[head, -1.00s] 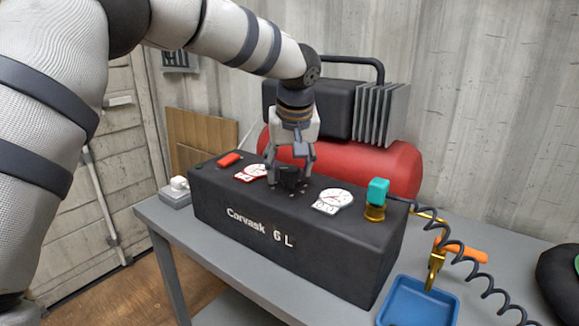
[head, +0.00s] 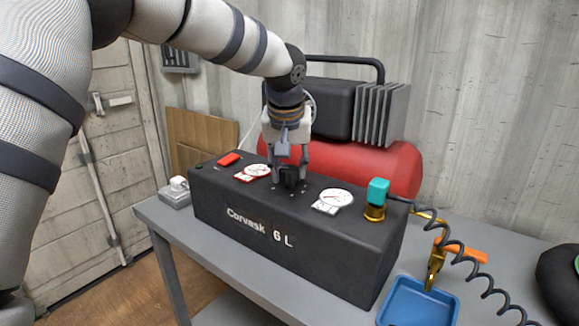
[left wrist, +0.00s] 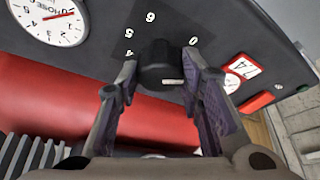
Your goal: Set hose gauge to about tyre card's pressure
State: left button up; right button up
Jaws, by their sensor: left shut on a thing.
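My left gripper (head: 290,178) is shut on the black regulator knob (head: 292,174) on top of the dark box marked "Corvask 6 L" (head: 330,252). The left wrist view shows the knob (left wrist: 158,62) between the fingers, with a white mark and printed numbers around it, including 6, 5, 4 and 0. The hose gauge (head: 333,200) is white and lies right of the knob; it also shows, cut off, in the left wrist view (left wrist: 48,28), with a red needle. Its exact reading is too small to tell. No readable tyre card shows. My right gripper is not in view.
A red-trimmed gauge (head: 257,171) and a red switch (head: 229,159) are left of the knob. A teal-topped brass fitting (head: 376,196) joins a coiled hose (head: 455,243). A blue tray (head: 418,303) and a dark round thing (head: 560,282) are at right. A red tank (head: 385,165) stands behind.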

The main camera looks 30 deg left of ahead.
pick_arm(q)
jog(key=m+h, duration=0.1)
jog(key=m, duration=0.2)
jog(key=m+h, duration=0.1)
jog(key=m, duration=0.2)
jog(key=shift+a+m+t, duration=0.2)
jog(key=shift+m+t, duration=0.1)
jog(key=m+h, duration=0.2)
jog(key=m, duration=0.2)
jog(key=shift+a+f, duration=0.1)
jog(key=m+g, duration=0.1)
jog(key=m, duration=0.1)
jog(key=m+h+b, duration=0.1)
jog(key=m, duration=0.1)
jog(key=shift+w+f+m+g, duration=0.15)
jog(key=shift+m+g, duration=0.25)
jog(key=shift+a+m+g+h+b, duration=0.1)
jog(key=shift+m+g+h+b, duration=0.3)
jog(key=shift+m, duration=0.6)
jog(key=shift+m+g+h+b, duration=0.2)
jog(key=shift+m+b, duration=0.3)
jog(key=shift+m, duration=0.5)
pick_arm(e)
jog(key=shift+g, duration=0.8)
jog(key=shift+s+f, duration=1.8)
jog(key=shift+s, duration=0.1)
pick_arm(q)
jog(key=shift+r, duration=0.2)
jog(key=o, duration=1.2)
jog(key=shift+c, duration=0.2)
